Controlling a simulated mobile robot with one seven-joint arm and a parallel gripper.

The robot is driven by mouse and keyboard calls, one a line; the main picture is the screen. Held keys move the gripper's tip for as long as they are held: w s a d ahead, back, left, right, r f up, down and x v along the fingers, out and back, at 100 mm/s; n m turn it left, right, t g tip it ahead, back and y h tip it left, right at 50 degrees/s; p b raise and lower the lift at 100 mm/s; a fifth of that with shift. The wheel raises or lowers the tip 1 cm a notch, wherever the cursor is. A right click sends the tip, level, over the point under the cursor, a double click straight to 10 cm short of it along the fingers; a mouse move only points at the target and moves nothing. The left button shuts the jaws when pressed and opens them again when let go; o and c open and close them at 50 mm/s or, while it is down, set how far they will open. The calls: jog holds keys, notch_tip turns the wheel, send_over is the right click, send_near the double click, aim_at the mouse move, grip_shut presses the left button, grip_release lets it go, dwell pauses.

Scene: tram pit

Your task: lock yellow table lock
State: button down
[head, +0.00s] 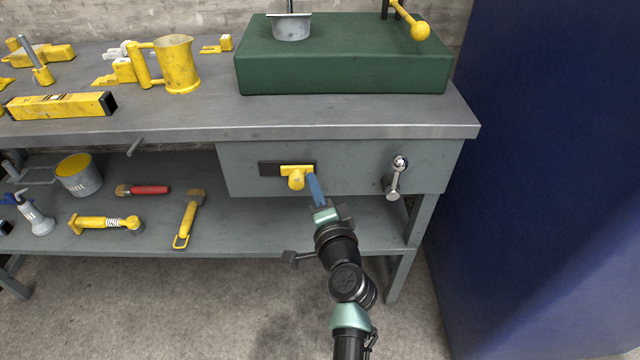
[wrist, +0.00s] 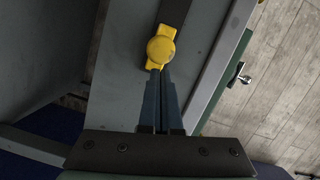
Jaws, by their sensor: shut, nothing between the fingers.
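The yellow table lock (head: 296,178) is on the grey front panel (head: 235,184) under the worktop. It has a round knob and a short bar lying across a dark plate (head: 270,168). In the wrist view the yellow lock (wrist: 160,48) is just ahead of the fingertips. My gripper (head: 311,176) is at the right side of the knob, with its blue fingers together and nothing between them. In the wrist view my gripper (wrist: 160,74) points at the knob's near edge. I cannot tell whether the fingertips touch it.
A metal handle (head: 397,178) sticks out right of the lock. The worktop (head: 215,112) overhangs above, with a green box (head: 345,65) on it. The lower shelf (head: 160,225) holds several tools. A blue padded wall (head: 550,180) stands at the right.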

aim_at(286, 169)
jog(key=a+p, duration=0.1)
jog(key=a, duration=0.3)
jog(key=shift+a, duration=0.35)
jog(key=shift+d, duration=0.1)
